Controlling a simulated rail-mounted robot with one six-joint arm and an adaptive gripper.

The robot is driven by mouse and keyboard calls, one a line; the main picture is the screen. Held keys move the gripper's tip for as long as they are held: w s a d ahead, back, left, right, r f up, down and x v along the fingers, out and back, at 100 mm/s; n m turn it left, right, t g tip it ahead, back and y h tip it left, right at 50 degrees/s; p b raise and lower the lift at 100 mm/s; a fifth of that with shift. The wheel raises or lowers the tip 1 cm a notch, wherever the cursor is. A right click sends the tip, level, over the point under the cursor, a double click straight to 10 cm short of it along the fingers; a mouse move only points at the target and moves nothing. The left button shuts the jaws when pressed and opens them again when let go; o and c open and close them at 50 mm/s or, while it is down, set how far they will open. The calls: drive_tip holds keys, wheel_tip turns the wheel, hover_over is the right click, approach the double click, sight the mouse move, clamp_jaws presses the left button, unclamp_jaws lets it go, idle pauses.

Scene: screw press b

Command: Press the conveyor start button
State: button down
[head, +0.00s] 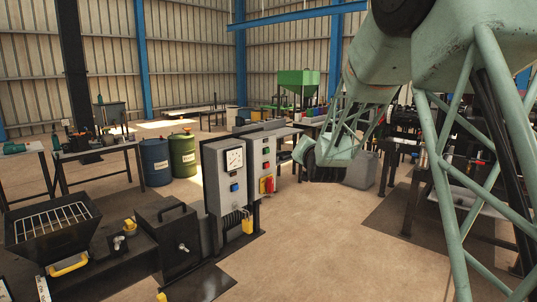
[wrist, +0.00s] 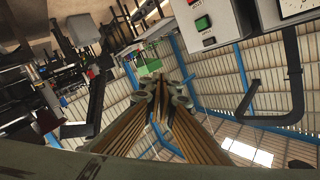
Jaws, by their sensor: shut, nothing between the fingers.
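My gripper (wrist: 160,82) is shut and empty in the wrist view, its fingers reaching up from the lower edge. A grey control panel (wrist: 222,22) is at the top, right of the fingertips and apart from them. It carries a green button (wrist: 202,23) and, above that in the picture, a red button (wrist: 191,2); their labels are too small to read. In the head view the grey control panel (head: 257,178) stands near the middle, with small coloured buttons and a red-and-yellow switch (head: 267,185). The gripper's fingers are not discernible in the head view.
A grey box (head: 222,172) with a round gauge (head: 234,160) and a blue button stands left of the panel. A dark curved handle (wrist: 250,100) shows right of the fingers in the wrist view. Blue and green drums (head: 183,155) stand behind. Open floor lies right of the panel.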

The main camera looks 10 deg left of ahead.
sight(268, 151)
drive_tip(key=w+a+f+m+t+b, duration=0.1)
drive_tip(key=w+a+f+t, duration=0.1)
drive_tip(key=w+a+f, duration=0.3)
drive_tip(key=shift+w+a+f+t, duration=0.15)
drive_tip(key=shift+w+f+t, duration=0.3)
drive_tip(key=shift+f, duration=0.55)
drive_tip(key=shift+w, duration=0.1)
drive_tip(key=w+a+p, duration=0.2)
drive_tip(key=w+a, duration=0.3)
drive_tip(key=a, duration=0.2)
idle(0.7)
